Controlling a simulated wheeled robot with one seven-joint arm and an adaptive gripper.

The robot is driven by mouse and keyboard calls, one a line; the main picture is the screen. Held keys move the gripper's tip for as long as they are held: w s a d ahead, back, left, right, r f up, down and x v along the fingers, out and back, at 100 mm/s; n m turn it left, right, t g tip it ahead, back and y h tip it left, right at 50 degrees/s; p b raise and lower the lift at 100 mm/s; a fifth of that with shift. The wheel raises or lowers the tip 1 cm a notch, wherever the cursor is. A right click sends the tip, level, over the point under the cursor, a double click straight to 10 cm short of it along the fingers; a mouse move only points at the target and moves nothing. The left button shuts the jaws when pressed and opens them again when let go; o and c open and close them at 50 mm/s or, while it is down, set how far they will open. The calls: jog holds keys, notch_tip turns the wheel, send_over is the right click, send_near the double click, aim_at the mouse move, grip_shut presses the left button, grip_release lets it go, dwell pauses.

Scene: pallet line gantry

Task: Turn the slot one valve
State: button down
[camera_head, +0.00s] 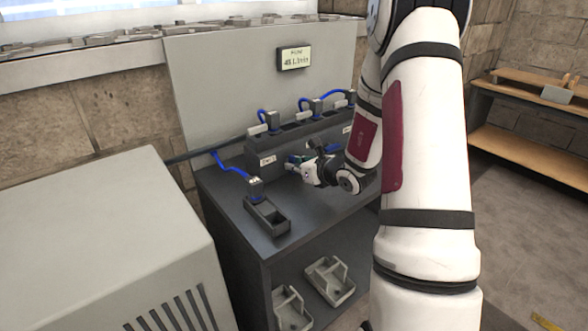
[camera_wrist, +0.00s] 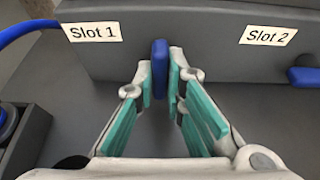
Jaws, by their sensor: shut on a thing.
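The slot one valve handle (camera_wrist: 159,68) is a blue lever on the grey front face of the rack, just right of the "Slot 1" label (camera_wrist: 93,32). In the wrist view it stands upright between my fingertips. My gripper (camera_wrist: 160,82), with teal finger pads, is shut on it. In the head view my gripper (camera_head: 299,164) reaches the rack front beside the "Slot 1" label (camera_head: 268,160); the handle is mostly hidden there by the gripper.
A second blue handle (camera_wrist: 304,76) lies horizontal below the "Slot 2" label (camera_wrist: 268,36). A dark holder (camera_head: 267,216) with a blue-hosed connector (camera_head: 255,187) stands on the bench at left. Hosed connectors (camera_head: 272,121) sit on the rack top. A display (camera_head: 294,57) hangs behind.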

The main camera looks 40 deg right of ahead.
dwell(0.4)
jog(key=c, duration=1.7)
grip_release()
jog(key=shift+o, duration=0.2)
jog(key=v, duration=1.2)
